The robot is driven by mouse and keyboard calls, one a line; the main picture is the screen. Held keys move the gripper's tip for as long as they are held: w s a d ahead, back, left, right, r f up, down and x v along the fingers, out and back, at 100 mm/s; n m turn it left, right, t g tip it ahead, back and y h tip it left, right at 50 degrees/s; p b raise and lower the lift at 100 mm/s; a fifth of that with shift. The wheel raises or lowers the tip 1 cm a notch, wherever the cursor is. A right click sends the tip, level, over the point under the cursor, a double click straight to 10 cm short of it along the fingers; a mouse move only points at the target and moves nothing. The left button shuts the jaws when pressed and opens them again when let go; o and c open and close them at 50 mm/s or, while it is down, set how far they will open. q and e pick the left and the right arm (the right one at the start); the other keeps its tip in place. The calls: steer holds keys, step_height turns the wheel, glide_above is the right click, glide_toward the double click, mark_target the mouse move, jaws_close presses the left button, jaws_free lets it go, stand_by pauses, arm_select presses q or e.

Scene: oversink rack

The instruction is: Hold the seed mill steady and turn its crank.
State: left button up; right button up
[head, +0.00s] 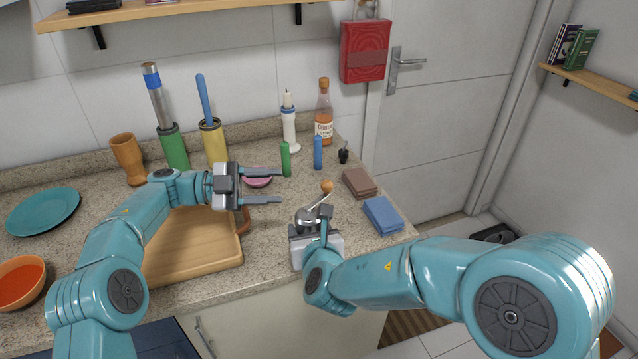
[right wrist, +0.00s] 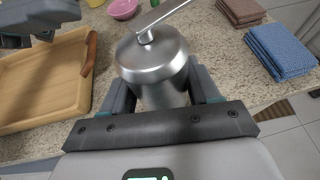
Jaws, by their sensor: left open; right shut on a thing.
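The seed mill (head: 306,215) is a silver metal cylinder near the counter's front edge. In the right wrist view, the mill (right wrist: 152,58) shows its domed lid, with the crank arm (right wrist: 165,16) running up and right out of frame. The crank's round wooden knob (head: 327,186) sticks up to the upper right of the mill in the head view. My right gripper (head: 311,223) is shut around the mill's body, one finger on each side. My left gripper (head: 281,187) is open and empty, left of the knob and apart from it, its fingers pointing right.
A wooden tray (head: 190,250) lies left of the mill. Green (head: 286,160) and blue (head: 318,153) upright objects and a pink bowl (head: 257,178) stand behind. Folded brown (head: 359,183) and blue cloths (head: 383,215) lie right, near the counter edge.

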mark_target(327, 181)
arm_select(q)
steer(key=d+m, duration=0.4)
steer(key=m, duration=0.5)
steer(key=d+m, duration=0.4)
steer(key=m, duration=0.5)
steer(key=d+m, duration=0.4)
steer(key=m, duration=0.6)
jaws_close()
